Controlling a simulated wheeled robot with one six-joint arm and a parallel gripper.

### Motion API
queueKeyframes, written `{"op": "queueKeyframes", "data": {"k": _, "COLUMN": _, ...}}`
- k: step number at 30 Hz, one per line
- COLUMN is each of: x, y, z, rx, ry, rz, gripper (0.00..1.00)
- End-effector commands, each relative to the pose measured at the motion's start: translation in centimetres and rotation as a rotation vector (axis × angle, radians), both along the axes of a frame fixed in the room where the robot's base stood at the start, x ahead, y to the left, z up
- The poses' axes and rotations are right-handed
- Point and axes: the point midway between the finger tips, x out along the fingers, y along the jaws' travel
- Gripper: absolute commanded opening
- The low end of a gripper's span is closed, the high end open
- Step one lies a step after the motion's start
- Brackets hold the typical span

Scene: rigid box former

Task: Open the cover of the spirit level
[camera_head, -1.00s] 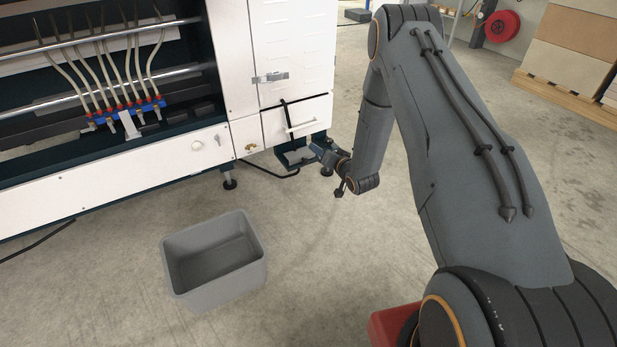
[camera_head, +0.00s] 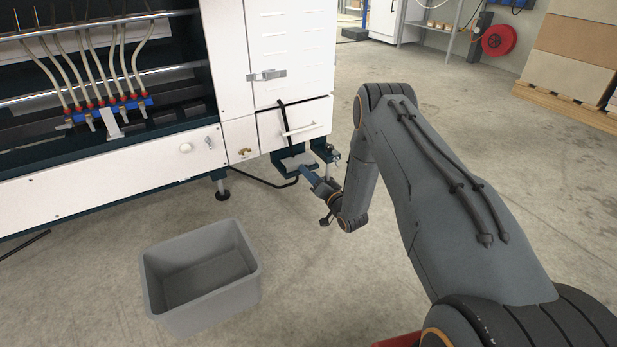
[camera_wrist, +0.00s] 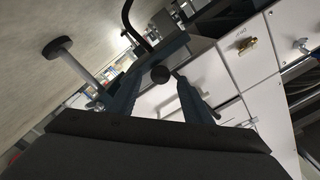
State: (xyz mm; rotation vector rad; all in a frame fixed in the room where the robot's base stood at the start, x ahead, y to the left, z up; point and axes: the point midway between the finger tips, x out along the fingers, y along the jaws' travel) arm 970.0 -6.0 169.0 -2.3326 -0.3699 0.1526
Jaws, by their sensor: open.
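A dark bracket (camera_head: 287,172) juts out low at the machine's right corner, with a small grey plate (camera_head: 297,161) on it. It may be the spirit level with its cover, but I cannot make out a vial or hinge. My gripper (camera_head: 308,174) is just in front and to the right of this bracket. In the wrist view, the two fingers of my gripper (camera_wrist: 158,82) are apart, with a dark round knob (camera_wrist: 160,74) showing between them. I cannot tell whether the fingers touch anything. A dark part of the bracket (camera_wrist: 170,47) lies beyond the fingertips.
A white drawer with a handle (camera_head: 300,130) is above the bracket. A black cable (camera_head: 262,181) runs below it. A machine foot (camera_wrist: 58,46) shows in the wrist view. A grey bin (camera_head: 200,275) stands on the floor at left.

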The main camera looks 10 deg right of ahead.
Motion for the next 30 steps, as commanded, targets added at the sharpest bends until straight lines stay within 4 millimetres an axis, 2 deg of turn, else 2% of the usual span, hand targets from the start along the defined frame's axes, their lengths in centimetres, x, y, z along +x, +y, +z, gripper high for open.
{"op": "queueKeyframes", "data": {"k": 5, "x": 1.27, "y": 0.47, "z": -0.03, "rx": 0.0, "ry": -0.001, "rz": 0.001, "gripper": 0.45}}
{"op": "queueKeyframes", "data": {"k": 14, "x": 1.4, "y": 0.5, "z": 0.04, "rx": 0.001, "ry": 0.0, "rz": 0.0, "gripper": 0.45}}
{"op": "queueKeyframes", "data": {"k": 22, "x": 1.39, "y": 0.48, "z": 0.03, "rx": 0.0, "ry": 0.0, "rz": 0.0, "gripper": 0.0}}
{"op": "queueKeyframes", "data": {"k": 30, "x": 1.36, "y": 0.96, "z": 0.2, "rx": -0.003, "ry": 0.009, "rz": 0.005, "gripper": 0.0}}
